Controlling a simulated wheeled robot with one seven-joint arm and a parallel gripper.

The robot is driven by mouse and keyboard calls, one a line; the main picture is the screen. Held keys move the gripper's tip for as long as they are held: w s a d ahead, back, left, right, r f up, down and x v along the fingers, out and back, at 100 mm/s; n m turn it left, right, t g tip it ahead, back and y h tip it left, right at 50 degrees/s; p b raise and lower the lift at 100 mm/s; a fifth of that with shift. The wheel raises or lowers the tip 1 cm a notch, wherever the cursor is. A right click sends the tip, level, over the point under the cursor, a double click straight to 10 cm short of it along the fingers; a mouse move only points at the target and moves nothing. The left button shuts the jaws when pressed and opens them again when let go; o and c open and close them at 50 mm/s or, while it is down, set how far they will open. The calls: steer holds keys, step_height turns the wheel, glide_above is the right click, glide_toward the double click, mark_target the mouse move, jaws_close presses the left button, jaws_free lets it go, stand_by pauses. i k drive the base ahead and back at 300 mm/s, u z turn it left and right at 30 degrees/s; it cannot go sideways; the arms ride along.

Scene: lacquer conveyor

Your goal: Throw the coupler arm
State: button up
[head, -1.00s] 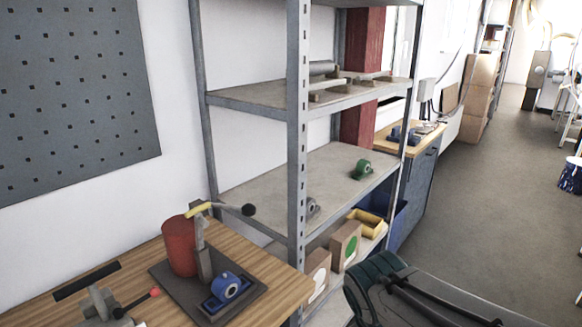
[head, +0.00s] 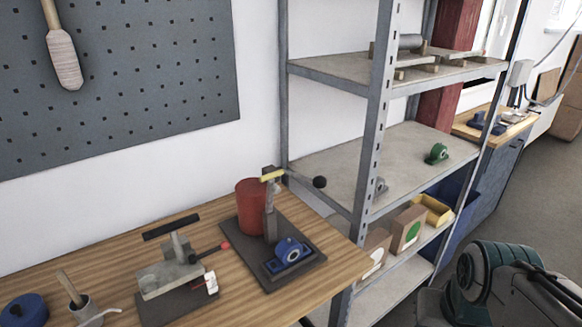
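Two lever fixtures stand on the wooden bench; nothing marks either lever as the coupler arm. One has a yellow arm (head: 272,174), seen nearly end-on, on a grey post (head: 270,212); a rod with a black knob (head: 320,182) reaches right from its top. Its dark base plate (head: 258,262) also bears a blue housing (head: 289,253), with a red cylinder (head: 249,205) behind the post. The other, to the left, is a grey block (head: 165,279) with a black bar on top and a dark lever ending in a red knob (head: 225,246). My gripper is out of view.
A blue round part (head: 22,309) and a grey cup (head: 84,309) with a wooden handle lie at the bench's left end. A metal shelf rack (head: 377,110) stands close to its right end. Part of my arm is at lower right. Open floor (head: 530,205) lies at right.

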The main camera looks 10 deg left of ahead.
mark_target(272, 188)
steer(key=u, duration=0.4)
steer(key=k, duration=0.55)
steer(key=z, duration=0.3)
steer(key=i, duration=1.1)
steer(key=u, duration=0.35)
